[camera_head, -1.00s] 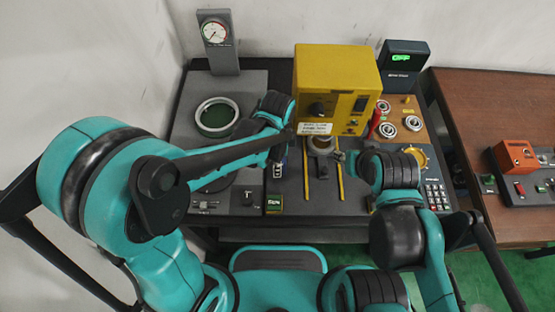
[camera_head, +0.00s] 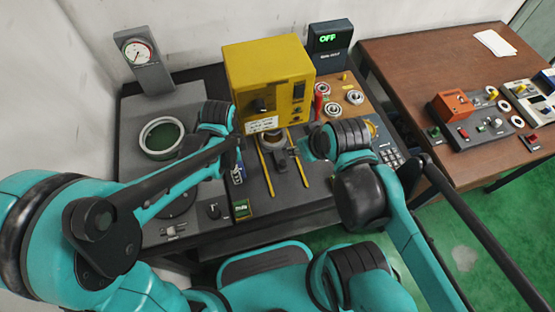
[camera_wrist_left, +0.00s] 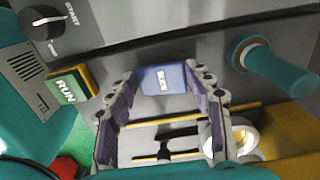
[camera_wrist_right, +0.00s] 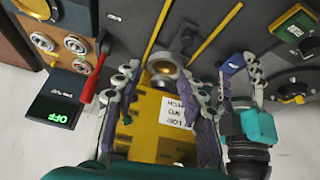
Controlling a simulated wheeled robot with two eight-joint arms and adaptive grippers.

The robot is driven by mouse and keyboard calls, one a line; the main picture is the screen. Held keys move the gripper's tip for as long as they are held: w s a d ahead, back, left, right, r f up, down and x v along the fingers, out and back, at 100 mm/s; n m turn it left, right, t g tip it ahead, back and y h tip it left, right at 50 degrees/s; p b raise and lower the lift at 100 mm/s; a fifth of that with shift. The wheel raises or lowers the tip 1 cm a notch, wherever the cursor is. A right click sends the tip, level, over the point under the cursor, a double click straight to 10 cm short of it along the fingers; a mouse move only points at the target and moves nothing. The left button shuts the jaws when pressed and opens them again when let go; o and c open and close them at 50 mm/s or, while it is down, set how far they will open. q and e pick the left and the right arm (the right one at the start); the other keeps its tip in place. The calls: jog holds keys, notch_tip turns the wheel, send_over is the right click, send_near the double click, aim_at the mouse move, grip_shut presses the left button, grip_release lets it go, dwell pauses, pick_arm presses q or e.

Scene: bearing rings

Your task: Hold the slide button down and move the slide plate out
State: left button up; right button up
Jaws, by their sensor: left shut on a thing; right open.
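The blue slide button (camera_wrist_left: 171,78) sits on the grey panel, left of the yellow rails in the head view. My left gripper (camera_head: 238,148) is shut on it; in the left wrist view its fingers (camera_wrist_left: 163,82) stand on both sides of the button. The grey slide plate (camera_head: 280,159) lies between the two yellow rails, just in front of the yellow press; a round metal seat (camera_wrist_right: 164,66) shows by it. My right gripper (camera_wrist_right: 160,80) is open and empty around the area of this seat. Whether it touches the plate I cannot tell.
The yellow press (camera_head: 268,78) stands behind the rails. The panel between the rails toward the front (camera_head: 282,185) is clear.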

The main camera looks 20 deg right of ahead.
aim_at(283, 162)
jog(key=w+a+f+n+g+y, duration=0.1)
jog(key=f+n, duration=0.1)
jog(key=f, duration=0.1)
jog(key=w+a+f+n+g, duration=0.1)
jog(key=f+n, duration=0.1)
jog(key=f, duration=0.2)
jog(key=a+f+n+y, duration=0.1)
jog(key=f+n, duration=0.2)
jog(key=shift+w+a+f+g+y, duration=0.3)
jog(key=shift+w+a+f+g, duration=0.05)
jog(key=shift+w+a+g, duration=0.05)
dwell(0.4)
grip_shut()
